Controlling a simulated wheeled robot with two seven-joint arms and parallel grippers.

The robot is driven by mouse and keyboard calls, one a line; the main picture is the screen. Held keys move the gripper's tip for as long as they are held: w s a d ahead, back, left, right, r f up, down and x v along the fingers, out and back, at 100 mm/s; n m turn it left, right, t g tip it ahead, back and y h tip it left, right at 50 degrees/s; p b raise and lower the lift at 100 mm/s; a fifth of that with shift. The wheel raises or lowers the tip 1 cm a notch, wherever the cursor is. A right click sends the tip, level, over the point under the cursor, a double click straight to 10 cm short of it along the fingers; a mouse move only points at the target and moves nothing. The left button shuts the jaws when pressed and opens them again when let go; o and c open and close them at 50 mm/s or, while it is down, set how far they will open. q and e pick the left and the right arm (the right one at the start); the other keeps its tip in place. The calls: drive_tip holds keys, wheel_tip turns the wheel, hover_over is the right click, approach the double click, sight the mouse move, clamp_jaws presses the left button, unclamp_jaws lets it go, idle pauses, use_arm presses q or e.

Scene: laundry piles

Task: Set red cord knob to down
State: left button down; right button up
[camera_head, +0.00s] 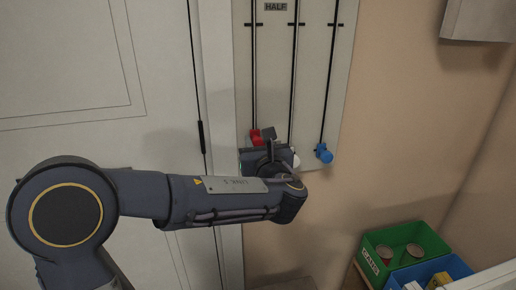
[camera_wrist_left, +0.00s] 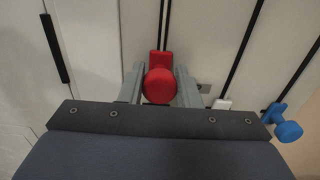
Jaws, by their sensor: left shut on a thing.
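The red cord knob (camera_head: 255,136) is low on the leftmost black cord of the pale wall panel (camera_head: 275,75). In the left wrist view the red knob (camera_wrist_left: 160,85) sits between the two grey fingers of my left gripper (camera_wrist_left: 158,82), which is shut on it. In the head view my left gripper (camera_head: 268,148) is partly hidden by its own wrist, just below the knob. A label reading HALF (camera_head: 275,7) is at the panel's top. My right gripper is not in view.
A white knob (camera_head: 295,160) is close to the right of my left gripper, partly covered by it. A blue knob (camera_head: 324,153) hangs farther right. A door (camera_head: 90,80) is at left. A green crate (camera_head: 425,238) with cans is at lower right.

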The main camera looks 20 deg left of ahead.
use_arm(q)
wheel_tip(320, 180, up, 51)
drive_tip(key=p, duration=2.7)
drive_tip(key=c, duration=2.1)
unclamp_jaws()
drive_tip(key=shift+r, duration=0.15)
drive_tip(key=shift+o, duration=1.3)
drive_tip(key=o, duration=0.8)
drive_tip(key=shift+f, duration=0.2)
